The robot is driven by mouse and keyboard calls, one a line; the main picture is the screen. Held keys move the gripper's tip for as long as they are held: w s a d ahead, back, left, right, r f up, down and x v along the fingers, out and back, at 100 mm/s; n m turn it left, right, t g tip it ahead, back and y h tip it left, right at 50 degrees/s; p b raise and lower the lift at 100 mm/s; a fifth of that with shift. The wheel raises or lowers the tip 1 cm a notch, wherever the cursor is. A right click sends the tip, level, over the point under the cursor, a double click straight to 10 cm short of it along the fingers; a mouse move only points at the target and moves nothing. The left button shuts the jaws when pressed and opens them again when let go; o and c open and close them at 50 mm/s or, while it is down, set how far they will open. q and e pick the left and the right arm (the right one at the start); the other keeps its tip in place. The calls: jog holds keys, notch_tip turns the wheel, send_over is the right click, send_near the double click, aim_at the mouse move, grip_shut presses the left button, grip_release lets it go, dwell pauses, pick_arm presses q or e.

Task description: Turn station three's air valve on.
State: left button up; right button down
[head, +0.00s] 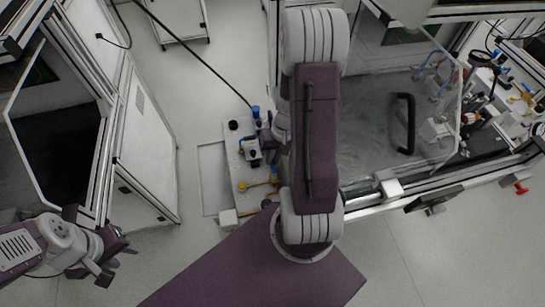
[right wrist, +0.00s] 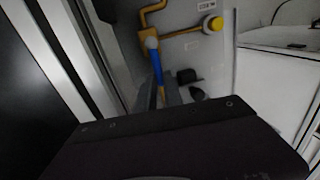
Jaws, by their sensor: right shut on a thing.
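In the right wrist view, a valve with a long blue handle (right wrist: 157,66) sits on yellow pipework (right wrist: 184,33) against a pale panel. The handle runs from a grey rounded pivot down to my right gripper (right wrist: 161,97), whose fingers are shut on its lower end. In the head view, my right arm reaches over the pale panel (head: 238,182) with its yellow pipes and blue parts, and hides part of it. The right fingertips are hard to make out there. My left gripper (head: 115,258) is open and empty at the lower left, away from the panel.
A framed cabinet (head: 143,140) stands left of the panel. A machine enclosure with a clear door and black handle (head: 405,122) stands to the right. Pale floor (head: 190,255) is open at the front left.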

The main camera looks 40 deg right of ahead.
jog(key=shift+w, duration=0.1)
jog(key=c, duration=1.5)
grip_release()
jog(key=shift+r, duration=0.1)
jog(key=shift+a+r+n+p, duration=0.1)
jog(key=shift+a+n+p, duration=0.2)
jog(key=shift+n+p, duration=0.25)
jog(key=a+n+p, duration=0.1)
jog(key=n, duration=0.3)
jog(key=a+n+g+p, duration=0.1)
jog(key=a+n+p, duration=0.1)
jog(key=n, duration=0.2)
jog(key=a+r+n+g+p, duration=0.1)
jog(key=a+n, duration=0.1)
jog(key=n, duration=0.2)
jog(key=shift+n, duration=0.25)
jog(key=shift+w+a+r+n+t+h+p, duration=0.5)
jog(key=shift+a+r+p, duration=1.05)
jog(key=shift+r, duration=2.75)
jog(key=shift+w+a+r+n+t+y+p, duration=0.15)
jog(key=shift+w+a+r+p, duration=0.75)
jog(key=shift+r+p, duration=2.25)
jog(key=shift+w+a+r+n+t+h+p, duration=0.5)
jog(key=shift+a+r, duration=0.9)
jog(key=shift+r, duration=4.05)
